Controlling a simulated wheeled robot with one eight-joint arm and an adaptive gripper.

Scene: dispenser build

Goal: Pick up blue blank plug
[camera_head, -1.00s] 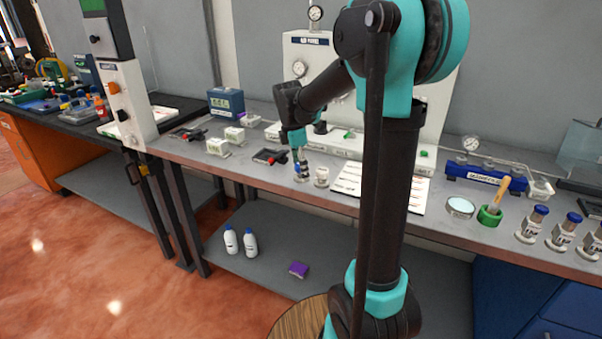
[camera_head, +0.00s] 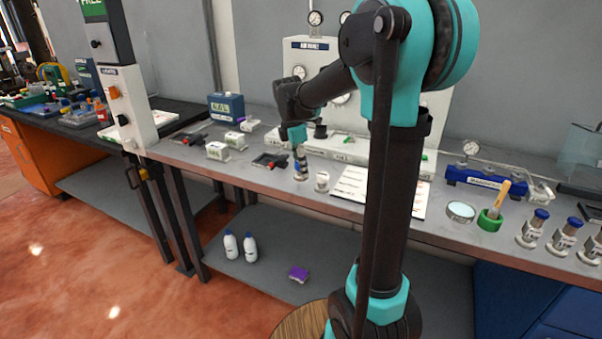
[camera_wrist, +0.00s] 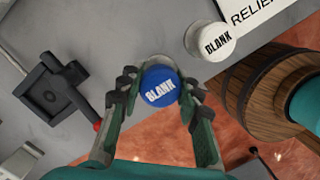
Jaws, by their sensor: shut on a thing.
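The blue blank plug (camera_wrist: 160,86) has a round blue top with "BLANK" in white letters. In the wrist view it sits between the two fingers of my gripper (camera_wrist: 157,93), which is shut on it. In the head view my gripper (camera_head: 299,158) points down at the bench, left of the white plug, and mostly hides the blue plug. I cannot tell whether the plug's base touches the bench. A white plug marked "BLANK" (camera_wrist: 211,41) stands apart, up and to the right in the wrist view; it also shows in the head view (camera_head: 322,182).
A black fixture with a red handle (camera_wrist: 52,88) lies left of the gripper. A printed sheet (camera_head: 350,182) lies to the right. The white air panel (camera_head: 318,52) stands behind. The bench's front edge is close by.

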